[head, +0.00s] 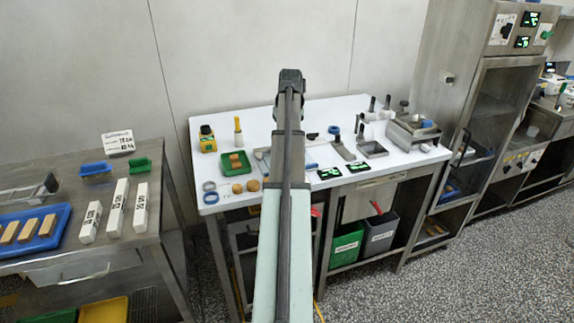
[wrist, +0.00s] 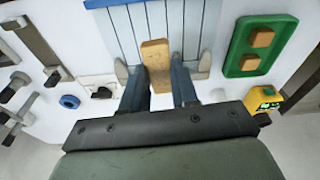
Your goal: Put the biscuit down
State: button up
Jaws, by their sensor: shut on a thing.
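My gripper (wrist: 159,78) is shut on a long tan biscuit (wrist: 156,55), which stands out between the two dark blue fingers in the wrist view. In the head view my arm hides the fingers, the biscuit and most of the mesh.
A green tray (head: 224,166) with two small brown pieces lies left of my arm, near a yellow device (head: 207,140). Metal tools and a steel box (head: 413,134) stand at right. A blue tray (head: 62,215) of biscuits is on the left table.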

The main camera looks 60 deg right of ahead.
jog(key=shift+d+m, duration=0.1)
jog(key=shift+m, duration=0.3)
jog(key=shift+f, duration=5)
jog(key=shift+f, duration=0.2)
jog(key=o, duration=0.8)
jog(key=shift+r, duration=0.15)
jog(key=r, duration=0.4)
jog(key=s+a+r, duration=0.1)
jog(key=r, duration=0.7)
jog(key=shift+s+a, duration=0.15)
